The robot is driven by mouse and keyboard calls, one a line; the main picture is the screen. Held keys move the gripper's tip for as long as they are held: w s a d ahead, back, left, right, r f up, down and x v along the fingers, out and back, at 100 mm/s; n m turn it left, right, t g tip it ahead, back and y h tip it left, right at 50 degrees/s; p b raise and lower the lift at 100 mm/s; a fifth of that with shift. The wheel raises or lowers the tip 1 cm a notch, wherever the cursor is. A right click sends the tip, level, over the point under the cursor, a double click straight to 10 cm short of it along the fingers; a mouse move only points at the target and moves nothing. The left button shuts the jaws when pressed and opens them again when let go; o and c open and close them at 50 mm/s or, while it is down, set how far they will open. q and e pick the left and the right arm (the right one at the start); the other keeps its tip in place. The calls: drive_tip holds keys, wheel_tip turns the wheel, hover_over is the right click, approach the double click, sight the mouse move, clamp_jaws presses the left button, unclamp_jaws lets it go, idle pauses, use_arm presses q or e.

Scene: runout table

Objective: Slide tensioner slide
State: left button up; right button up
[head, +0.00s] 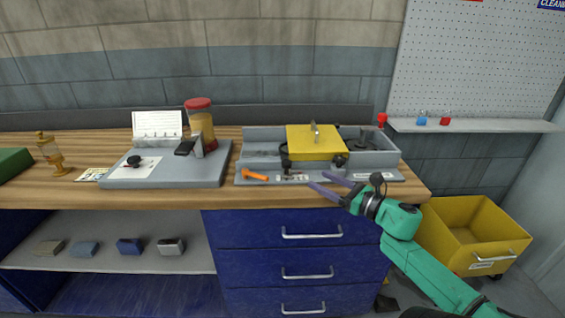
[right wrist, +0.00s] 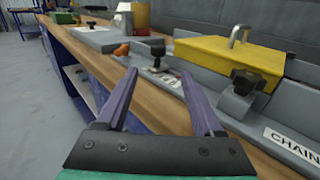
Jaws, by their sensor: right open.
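A grey chain housing (head: 262,133) stands on the right part of the wooden bench, with a yellow cover (head: 313,138) and its metal handle on top. On the housing's front ledge are an orange handle (head: 256,176), a black knob (right wrist: 157,46) and a small labelled plate (head: 292,178). The tensioner slide is not clearly told apart; it may be the part by that knob and plate. Another black knob (right wrist: 247,80) sits by the cover. My right gripper (head: 319,180) is open and empty at the ledge's front. In the right wrist view, its fingertips (right wrist: 159,73) point toward the plate.
A grey board (head: 210,170) with a jar (head: 200,122) and card is left of the housing. A brass oiler (head: 48,152) stands farther left. Blue drawers (head: 270,258) lie below. A yellow bin (head: 440,220) stands right. Bare bench runs along the front edge.

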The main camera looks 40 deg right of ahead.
sight(290, 165)
drive_tip(key=shift+w+a+r, duration=0.2)
drive_tip(key=shift+w+r, duration=0.1)
drive_tip(key=shift+w, duration=0.25)
drive_tip(key=shift+w+a+r, duration=0.15)
drive_tip(key=shift+w+r, duration=0.15)
drive_tip(key=shift+w, duration=0.2)
drive_tip(key=w, duration=0.3)
drive_tip(key=shift+a+f, duration=0.1)
drive_tip(key=shift+a, duration=0.2)
drive_tip(key=w, duration=0.5)
drive_tip(key=shift+w+a+f, duration=0.1)
drive_tip(key=shift+a+f, duration=0.15)
drive_tip(key=shift+f, duration=0.1)
drive_tip(key=shift+w, duration=0.15)
drive_tip(key=shift+w+a, duration=0.1)
drive_tip(key=shift+w, duration=0.05)
clamp_jaws()
use_arm(q)
drive_tip(key=shift+g, duration=0.3)
drive_tip(key=s, duration=0.4)
drive_tip(key=shift+s+f, duration=0.15)
drive_tip(key=shift+s, duration=0.1)
drive_tip(key=shift+w, duration=0.1)
